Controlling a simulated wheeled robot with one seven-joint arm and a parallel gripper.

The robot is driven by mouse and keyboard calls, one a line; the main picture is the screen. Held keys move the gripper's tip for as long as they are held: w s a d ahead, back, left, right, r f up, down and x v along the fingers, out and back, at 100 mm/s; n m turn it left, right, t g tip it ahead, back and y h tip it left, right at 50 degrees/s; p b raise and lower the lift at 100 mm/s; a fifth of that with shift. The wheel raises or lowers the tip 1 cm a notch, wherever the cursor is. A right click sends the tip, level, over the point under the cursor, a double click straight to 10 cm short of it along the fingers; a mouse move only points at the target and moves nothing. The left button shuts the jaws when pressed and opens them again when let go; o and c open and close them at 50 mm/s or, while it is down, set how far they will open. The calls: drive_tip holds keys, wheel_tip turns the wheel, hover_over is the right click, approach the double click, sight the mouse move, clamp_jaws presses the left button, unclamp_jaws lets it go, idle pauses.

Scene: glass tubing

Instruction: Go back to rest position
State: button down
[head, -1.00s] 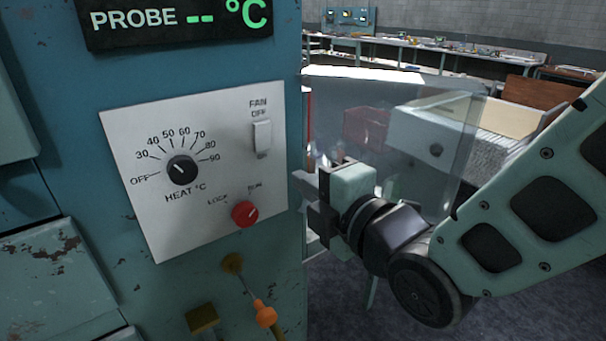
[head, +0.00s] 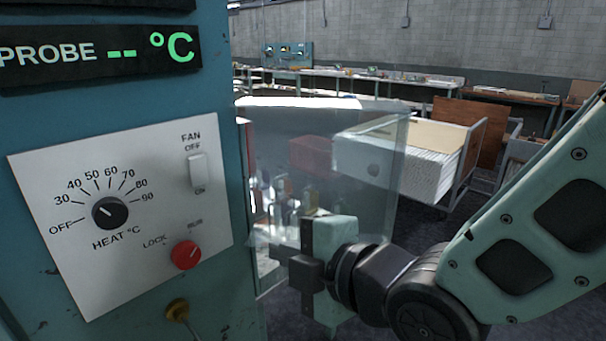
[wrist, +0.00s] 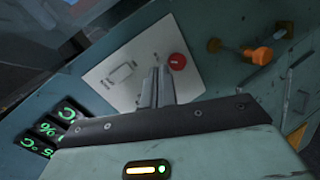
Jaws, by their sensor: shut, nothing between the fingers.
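My gripper (head: 278,257) is to the right of the teal cabinet, apart from its white control panel (head: 62,180). In the wrist view my gripper's fingers (wrist: 157,88) are together and hold nothing, and they overlap the panel in the picture. The red knob also shows in the wrist view (wrist: 177,61).
A clear, see-through panel (head: 385,180) stands beside the cabinet, behind my gripper. A probe display (head: 100,57) is above the control panel. An orange-handled part (wrist: 262,55) sticks out of the cabinet.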

drive_tip(key=s+d+f+m+g+h, duration=0.3)
drive_tip(key=s+d+m+g+h, duration=0.1)
drive_tip(key=d+m, duration=0.4)
drive_tip(key=s+d+f+m+g+h, duration=0.3)
drive_tip(key=s+d+m+g+h, duration=0.2)
drive_tip(key=s+d+m, duration=0.3)
drive_tip(key=shift+s+d+f+m+g+h, duration=0.35)
drive_tip(key=shift+s+d+h, duration=0.2)
drive_tip(key=shift+d, duration=0.7)
